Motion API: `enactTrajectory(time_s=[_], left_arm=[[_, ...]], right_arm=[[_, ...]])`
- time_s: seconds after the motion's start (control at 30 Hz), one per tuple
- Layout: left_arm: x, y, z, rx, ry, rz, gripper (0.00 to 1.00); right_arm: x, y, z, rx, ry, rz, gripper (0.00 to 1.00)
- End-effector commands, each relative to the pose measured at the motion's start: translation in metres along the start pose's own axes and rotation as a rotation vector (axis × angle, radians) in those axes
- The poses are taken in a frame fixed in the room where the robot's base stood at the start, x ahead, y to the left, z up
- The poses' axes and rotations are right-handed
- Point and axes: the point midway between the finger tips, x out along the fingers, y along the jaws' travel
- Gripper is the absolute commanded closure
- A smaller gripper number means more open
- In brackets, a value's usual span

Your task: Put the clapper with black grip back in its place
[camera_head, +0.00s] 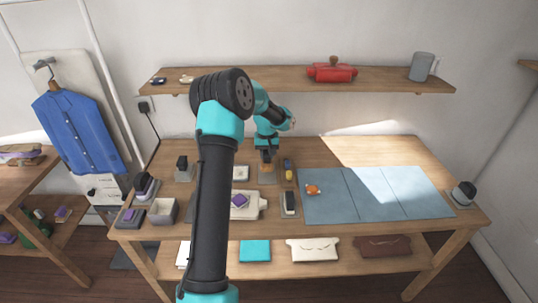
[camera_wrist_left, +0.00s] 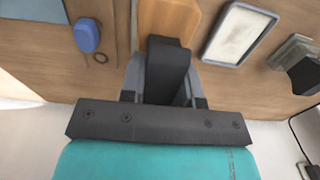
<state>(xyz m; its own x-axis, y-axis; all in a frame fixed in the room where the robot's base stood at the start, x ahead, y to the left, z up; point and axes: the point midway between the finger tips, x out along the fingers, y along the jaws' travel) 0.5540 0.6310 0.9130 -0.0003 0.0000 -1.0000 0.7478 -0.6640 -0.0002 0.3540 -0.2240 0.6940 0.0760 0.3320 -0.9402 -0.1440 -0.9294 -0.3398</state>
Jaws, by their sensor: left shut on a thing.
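The clapper with black grip has a tan wooden body (camera_wrist_left: 168,18) and a black grip (camera_wrist_left: 165,72) in the left wrist view. In the head view its wooden part (camera_head: 267,168) shows small below my gripper. My left gripper (camera_head: 267,154) is shut on the black grip, and its fingers (camera_wrist_left: 160,85) lie along both sides of it. A grey-brown patch (camera_head: 266,181) shows on the table at the clapper. I cannot tell whether the clapper touches it. My right gripper is not in view.
A black-topped brush (camera_head: 290,203) stands nearer. A blue-grey mat (camera_head: 410,200) covers the right side. A shelf (camera_head: 290,82) runs behind.

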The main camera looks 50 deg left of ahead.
Motion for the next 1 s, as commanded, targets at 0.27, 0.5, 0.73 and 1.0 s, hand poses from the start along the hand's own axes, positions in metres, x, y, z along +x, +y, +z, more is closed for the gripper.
enactTrajectory(time_s=[0.27, 0.5, 0.73, 1.0], left_arm=[[0.008, 0.0, 0.0, 0.0, 0.0, 0.0, 1.0], [0.027, 0.0, 0.001, 0.0, -0.001, 0.0, 1.0], [0.041, 0.001, 0.0, 0.0, 0.0, 0.0, 1.0], [0.044, 0.001, 0.0, 0.001, 0.001, 0.0, 1.0]], right_arm=[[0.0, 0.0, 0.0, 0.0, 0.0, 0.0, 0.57], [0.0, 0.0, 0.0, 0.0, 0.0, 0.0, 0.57], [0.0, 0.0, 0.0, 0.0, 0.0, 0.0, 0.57], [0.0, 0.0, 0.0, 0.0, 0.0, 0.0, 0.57]])
